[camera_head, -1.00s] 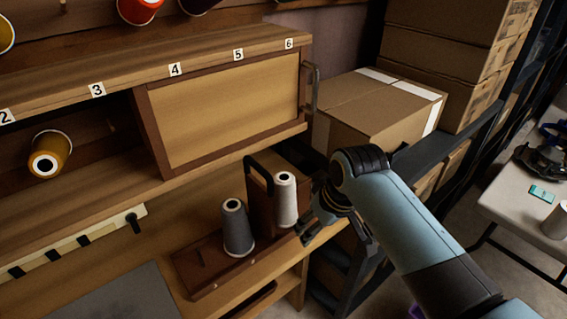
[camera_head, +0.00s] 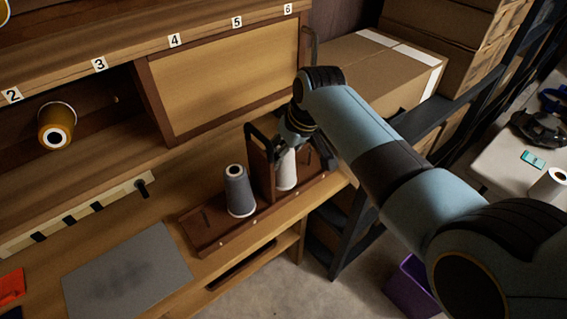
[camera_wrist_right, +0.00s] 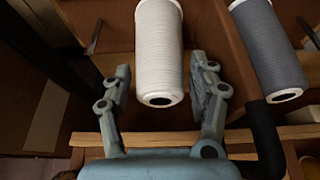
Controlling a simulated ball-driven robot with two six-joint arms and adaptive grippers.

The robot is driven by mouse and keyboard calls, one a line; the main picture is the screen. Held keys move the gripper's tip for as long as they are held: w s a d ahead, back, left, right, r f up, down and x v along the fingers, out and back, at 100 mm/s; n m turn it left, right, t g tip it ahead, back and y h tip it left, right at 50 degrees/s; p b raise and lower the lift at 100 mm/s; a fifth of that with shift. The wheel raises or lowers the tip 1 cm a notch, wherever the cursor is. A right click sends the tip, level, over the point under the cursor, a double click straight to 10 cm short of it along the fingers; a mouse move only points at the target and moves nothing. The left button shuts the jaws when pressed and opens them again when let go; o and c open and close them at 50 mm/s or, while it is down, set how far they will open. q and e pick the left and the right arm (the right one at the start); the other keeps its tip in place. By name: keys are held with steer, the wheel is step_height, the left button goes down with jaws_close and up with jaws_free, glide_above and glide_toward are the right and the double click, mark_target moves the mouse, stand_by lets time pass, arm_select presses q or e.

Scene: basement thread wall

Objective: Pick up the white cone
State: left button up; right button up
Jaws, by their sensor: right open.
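The white cone (camera_head: 287,171) stands in the dark wooden carrier (camera_head: 212,236), on the right side of its upright handle board. My right gripper (camera_head: 284,148) is at the upper part of the cone and covers its top in the head view. In the right wrist view the white cone (camera_wrist_right: 158,60) lies between and beyond the two open fingers of the right gripper (camera_wrist_right: 160,92), with gaps on both sides. The grey cone (camera_head: 239,191) stands left of the handle board and also shows in the wrist view (camera_wrist_right: 268,50). My left gripper is not in view.
The black carrier handle (camera_head: 252,135) rises close beside my right gripper; in the wrist view it (camera_wrist_right: 265,140) is near the right finger. A cardboard box (camera_head: 385,65) stands behind my arm. A grey mat (camera_head: 128,272) lies on the bench at left.

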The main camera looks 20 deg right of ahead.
steer(key=shift+x, duration=1)
steer(key=shift+w, duration=0.1)
steer(key=shift+c, duration=0.2)
steer(key=c, duration=1.1)
steer(key=shift+r, duration=0.1)
steer(key=shift+c, duration=0.2)
steer(key=shift+r, duration=0.1)
step_height(320, 180, up, 18)
